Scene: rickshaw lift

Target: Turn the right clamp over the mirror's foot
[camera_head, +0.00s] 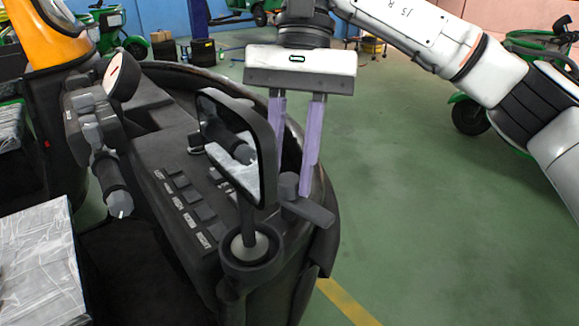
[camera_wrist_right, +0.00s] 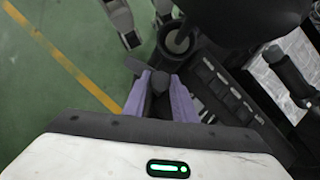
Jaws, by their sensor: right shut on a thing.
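The black mirror (camera_head: 262,130) stands on a stem. Its round foot (camera_head: 250,250), with a pale ring around the stem, sits in a dark cup at the dashboard's right corner; the foot also shows in the wrist view (camera_wrist_right: 178,42). The right clamp (camera_head: 318,214) is a dark grey flat lever with a round knob, beside and beyond the foot. Its lever points right, away from the foot. My right gripper (camera_head: 293,185) reaches down from above, its purple fingers shut on the clamp's knob (camera_wrist_right: 159,80). The mirror partly hides one finger.
The dashboard (camera_head: 165,150) has a row of labelled switches. A handlebar grip (camera_head: 110,180) and a round gauge (camera_head: 122,77) are at the left. A plastic-wrapped seat (camera_head: 40,265) is lower left. Green floor (camera_head: 420,200) lies open at right, with green vehicles behind.

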